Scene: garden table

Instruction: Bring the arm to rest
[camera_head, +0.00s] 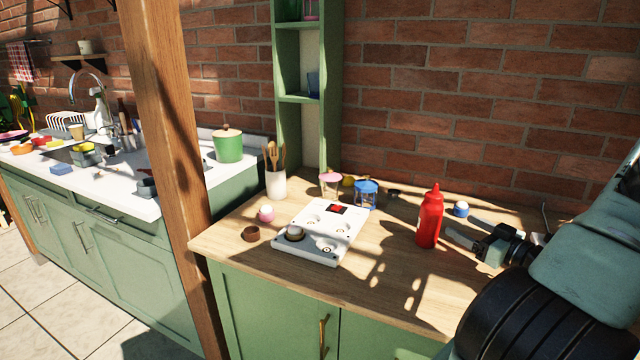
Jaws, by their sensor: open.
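My gripper (459,223) is at the right of the head view, with its two grey fingers spread apart and pointing left. It is open and nothing shows between the fingers. It appears over the right part of the wooden worktop (390,285); its height above it is hard to tell. My arm fills the lower right corner and hides that end of the worktop. A red squeeze bottle (430,218) stands upright just left of the fingertips. A small blue and white round item (461,209) is beside the upper finger.
A white panel with round recesses (330,222) lies mid-worktop, a round item (295,233) on its near left corner. A wooden post (165,150) rises left. The front worktop is clear.

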